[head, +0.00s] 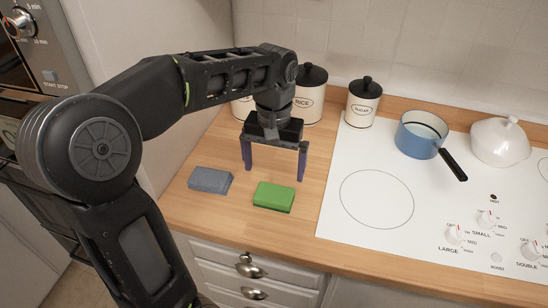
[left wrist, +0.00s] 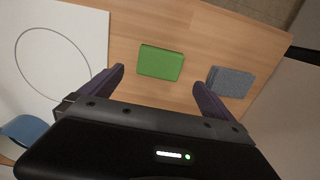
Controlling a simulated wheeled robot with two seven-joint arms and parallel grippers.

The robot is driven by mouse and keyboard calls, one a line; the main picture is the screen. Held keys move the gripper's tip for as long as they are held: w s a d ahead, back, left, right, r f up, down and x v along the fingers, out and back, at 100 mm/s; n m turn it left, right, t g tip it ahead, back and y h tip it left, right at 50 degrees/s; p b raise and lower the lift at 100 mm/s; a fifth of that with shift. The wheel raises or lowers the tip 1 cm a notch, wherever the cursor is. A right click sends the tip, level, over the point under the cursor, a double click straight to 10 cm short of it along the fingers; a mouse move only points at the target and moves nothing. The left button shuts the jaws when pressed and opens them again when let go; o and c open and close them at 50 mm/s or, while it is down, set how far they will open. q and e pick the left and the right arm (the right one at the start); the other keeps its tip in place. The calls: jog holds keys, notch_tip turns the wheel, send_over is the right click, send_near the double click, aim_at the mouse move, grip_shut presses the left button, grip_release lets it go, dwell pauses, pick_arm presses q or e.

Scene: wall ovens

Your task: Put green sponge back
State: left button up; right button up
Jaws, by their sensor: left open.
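The green sponge (head: 273,196) lies flat on the wooden counter, left of the white cooktop. It also shows in the left wrist view (left wrist: 160,62), ahead of and between my fingers. A grey-blue sponge (head: 210,180) lies to its left, with a gap between them; in the left wrist view it is at the right (left wrist: 231,82), near one fingertip. My left gripper (head: 274,174) is open and empty, pointing down above the counter and apart from the green sponge. My right gripper is not in view.
The white cooktop (head: 335,212) holds a blue saucepan (head: 415,143) and a white lidded pot (head: 499,142). Canisters marked rice (head: 310,105) and sugar (head: 362,105) stand against the tiled wall behind my gripper. Drawers with metal handles (head: 251,270) are below the counter's front edge.

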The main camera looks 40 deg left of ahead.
pick_arm(q)
jog(key=shift+r, duration=1.45)
